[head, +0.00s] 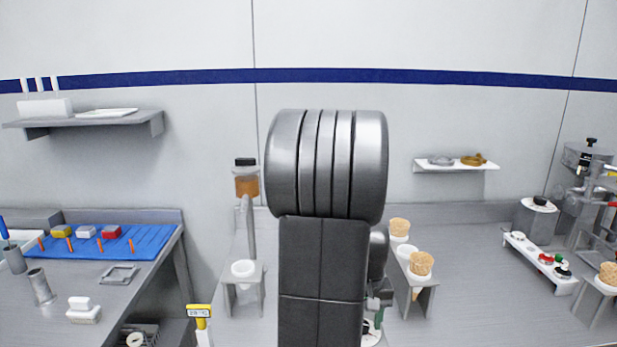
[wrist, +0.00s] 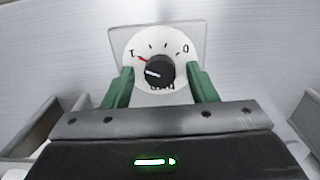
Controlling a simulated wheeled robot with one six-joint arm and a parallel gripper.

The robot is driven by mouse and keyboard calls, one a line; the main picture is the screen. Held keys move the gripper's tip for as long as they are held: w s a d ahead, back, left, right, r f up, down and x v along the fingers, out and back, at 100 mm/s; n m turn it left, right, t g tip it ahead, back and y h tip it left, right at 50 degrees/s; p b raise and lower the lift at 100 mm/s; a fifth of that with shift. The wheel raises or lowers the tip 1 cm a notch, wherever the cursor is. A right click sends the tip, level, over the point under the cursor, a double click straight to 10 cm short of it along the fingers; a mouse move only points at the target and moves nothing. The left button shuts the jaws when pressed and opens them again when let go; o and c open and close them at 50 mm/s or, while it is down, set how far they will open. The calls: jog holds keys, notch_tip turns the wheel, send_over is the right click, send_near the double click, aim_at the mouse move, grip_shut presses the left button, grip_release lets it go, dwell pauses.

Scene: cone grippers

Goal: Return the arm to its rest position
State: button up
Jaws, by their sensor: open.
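My gripper (wrist: 162,78) shows in the wrist view with its two green fingers spread apart and nothing held between them. A round white dial (wrist: 141,47) with a black knob (wrist: 160,71) and a red mark lies beyond the fingertips, in line with the gap between them. I cannot tell whether the fingers touch the dial. In the head view my raised arm (head: 325,180) fills the middle and hides most of the gripper. Part of a white disc (head: 371,338) shows low beside the arm.
A stand with waffle cones (head: 420,263) is close right of my arm. A holder with a white cup (head: 243,268) and an amber-filled dispenser (head: 246,186) are left. A bench with a blue mat (head: 150,243) is further left. The right counter (head: 470,290) has bare room.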

jog(key=m, duration=0.5)
jog(key=shift+b, duration=0.4)
jog(key=shift+m, duration=0.3)
